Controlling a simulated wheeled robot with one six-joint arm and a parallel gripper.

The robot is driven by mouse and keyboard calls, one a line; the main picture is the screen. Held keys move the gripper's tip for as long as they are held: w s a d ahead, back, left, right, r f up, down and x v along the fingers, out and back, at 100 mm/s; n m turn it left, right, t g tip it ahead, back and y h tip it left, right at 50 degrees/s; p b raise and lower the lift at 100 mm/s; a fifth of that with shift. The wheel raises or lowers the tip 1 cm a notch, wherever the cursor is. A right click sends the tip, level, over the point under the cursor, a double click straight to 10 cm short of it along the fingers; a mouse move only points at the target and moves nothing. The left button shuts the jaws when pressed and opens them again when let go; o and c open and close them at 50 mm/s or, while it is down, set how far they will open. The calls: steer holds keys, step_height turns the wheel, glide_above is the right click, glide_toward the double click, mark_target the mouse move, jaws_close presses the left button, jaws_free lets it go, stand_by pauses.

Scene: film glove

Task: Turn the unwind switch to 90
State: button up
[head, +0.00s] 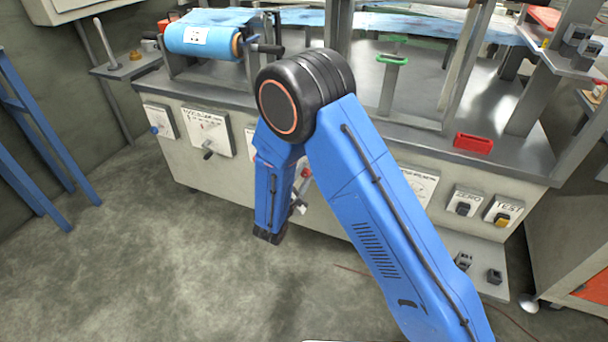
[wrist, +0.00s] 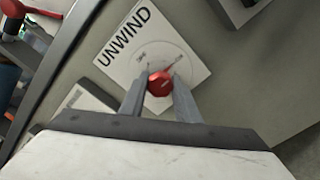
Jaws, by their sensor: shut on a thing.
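The unwind switch is a red knob (wrist: 160,84) on a white square plate (wrist: 128,38) marked UNWIND, with a faint dial circle, in the wrist view. The plate appears tilted in that view. My gripper (wrist: 160,92) has a finger on each side of the red knob and is shut on it. The fingers hide part of the dial's lower side, and I cannot read the knob's angle. In the head view, my gripper (head: 298,208) is low in front of the machine's front panel, partly hidden by my arm.
The machine's front panel carries other controls: a blue knob (head: 155,130), a black-handled dial plate (head: 209,132), a ZERO switch (head: 463,208) and a TEST switch (head: 502,214). A red tray (head: 473,143) sits on the ledge. The floor (head: 160,260) in front is clear.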

steer(key=o, duration=1)
steer(key=shift+o, duration=0.2)
steer(key=shift+s+a, duration=0.1)
steer(key=shift+s, duration=0.05)
steer(key=v, duration=1.7)
